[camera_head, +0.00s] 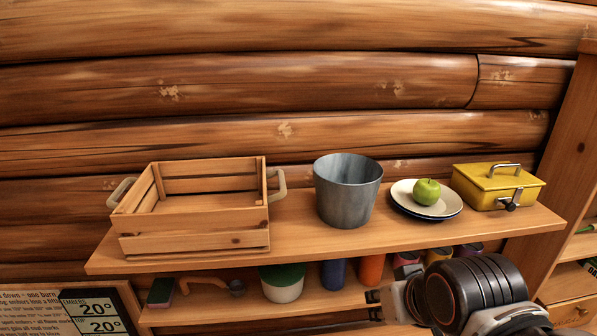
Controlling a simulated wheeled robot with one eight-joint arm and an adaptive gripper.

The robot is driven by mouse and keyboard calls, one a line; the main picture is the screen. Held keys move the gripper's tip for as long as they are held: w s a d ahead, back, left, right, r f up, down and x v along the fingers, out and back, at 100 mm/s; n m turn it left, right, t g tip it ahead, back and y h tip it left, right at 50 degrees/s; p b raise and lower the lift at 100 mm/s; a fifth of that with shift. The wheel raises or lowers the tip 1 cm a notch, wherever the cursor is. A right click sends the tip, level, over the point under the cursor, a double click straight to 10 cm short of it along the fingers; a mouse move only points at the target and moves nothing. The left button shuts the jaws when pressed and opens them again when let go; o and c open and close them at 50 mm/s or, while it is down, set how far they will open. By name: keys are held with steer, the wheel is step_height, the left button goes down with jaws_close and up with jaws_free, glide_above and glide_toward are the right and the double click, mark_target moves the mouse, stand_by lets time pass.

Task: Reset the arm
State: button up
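My arm shows at the lower right, in front of the lower shelf. It has a large black rounded joint (470,285) and pale grey links. My gripper (374,305) points left, with two small dark fingertips one above the other and a gap between them. Nothing shows between the fingertips. The rest of the gripper is partly hidden behind the arm's own links.
On the upper shelf (290,235) are a wooden crate (195,240), a metal bucket (346,195), a green apple (427,191) on stacked plates (404,192), and a yellow box (490,190). The lower shelf holds a green-lidded tub (283,288) and several cups. A sign stands lower left.

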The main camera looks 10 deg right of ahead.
step_height(320, 180, down, 32)
steer(key=b, duration=3.1)
steer(key=shift+f, duration=0.2)
